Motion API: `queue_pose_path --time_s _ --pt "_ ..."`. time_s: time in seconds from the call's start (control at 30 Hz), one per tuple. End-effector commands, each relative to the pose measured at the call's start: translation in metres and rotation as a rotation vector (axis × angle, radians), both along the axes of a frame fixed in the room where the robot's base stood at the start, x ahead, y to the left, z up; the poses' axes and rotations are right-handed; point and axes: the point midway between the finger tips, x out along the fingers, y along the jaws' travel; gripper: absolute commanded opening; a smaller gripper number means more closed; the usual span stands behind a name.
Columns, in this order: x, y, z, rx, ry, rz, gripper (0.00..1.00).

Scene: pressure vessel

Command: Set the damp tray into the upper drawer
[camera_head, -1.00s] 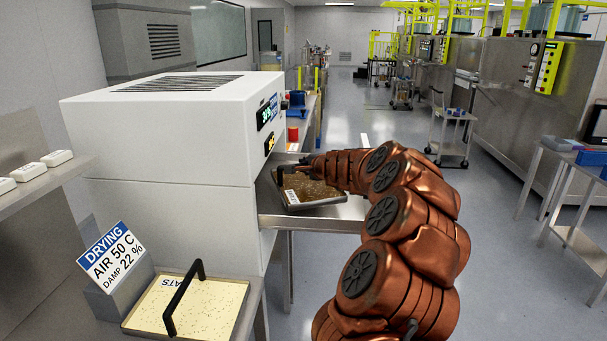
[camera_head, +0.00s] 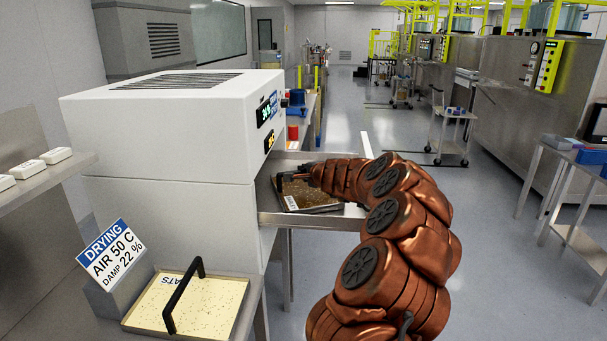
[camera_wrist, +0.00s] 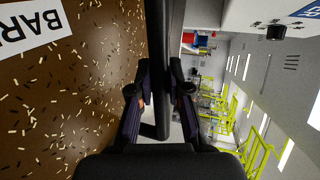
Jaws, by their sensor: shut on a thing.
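A tray of brown grain (camera_head: 322,199) with a white label is at the open drawer (camera_head: 335,218) of the white cabinet. I cannot tell whether it rests on the drawer floor. In the wrist view the grain (camera_wrist: 75,100) fills the left side, with a label reading "BAR", the rest cut off. My gripper (camera_head: 296,172) is at the tray's black handle; in the wrist view its fingers (camera_wrist: 160,92) are shut around the handle bar (camera_wrist: 163,45). The handle is mostly hidden in the head view.
The white cabinet (camera_head: 165,130) stands left of the drawer. A pale tray labelled "OATS" with a black handle (camera_head: 183,295) lies on the bench at lower left, beside a "DRYING" sign (camera_head: 112,252). Open floor lies to the right of my arm.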

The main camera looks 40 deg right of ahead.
Motion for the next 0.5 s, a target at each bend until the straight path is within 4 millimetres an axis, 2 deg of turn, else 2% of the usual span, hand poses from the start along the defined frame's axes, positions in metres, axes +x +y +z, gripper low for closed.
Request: queue_pose_path --time_s 0.1,0.13,0.33,0.5 --pt "0.0 0.0 -0.0015 -0.001 -0.002 0.0 0.0" --pt "0.0 -0.0002 -0.0008 0.0 -0.001 0.0 0.2" --pt "0.0 -0.0001 -0.0009 0.0 -0.001 0.0 0.41" --pt "0.0 0.0 -0.0009 0.0 0.0 0.0 0.42"
